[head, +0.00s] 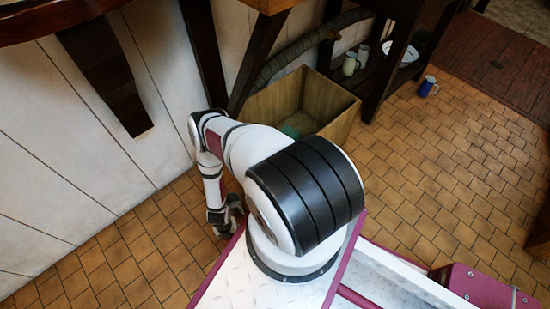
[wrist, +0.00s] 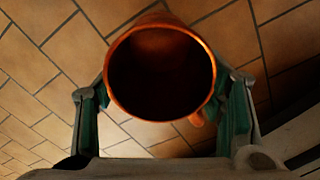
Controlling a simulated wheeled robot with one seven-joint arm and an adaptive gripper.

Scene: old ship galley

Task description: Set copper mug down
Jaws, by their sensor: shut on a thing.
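The copper mug (wrist: 160,112) is between the two fingers of my gripper (wrist: 162,100) in the wrist view. I look down into its dark, open mouth, and its handle shows at the lower right of the rim. The fingers are shut on the mug from both sides. Tiled floor shows around it; I cannot tell whether its base touches the floor. In the head view my gripper (head: 228,215) hangs low, left of my base and near the white wall. The mug cannot be made out there.
A wooden crate (head: 330,105) stands against the wall beyond my arm. A shelf behind holds pale mugs (head: 350,64) and a white bowl (head: 400,52). A blue mug (head: 428,86) is on the tiled floor (head: 440,170), which is mostly clear at right. A dark wooden bracket (head: 105,70) juts out at upper left.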

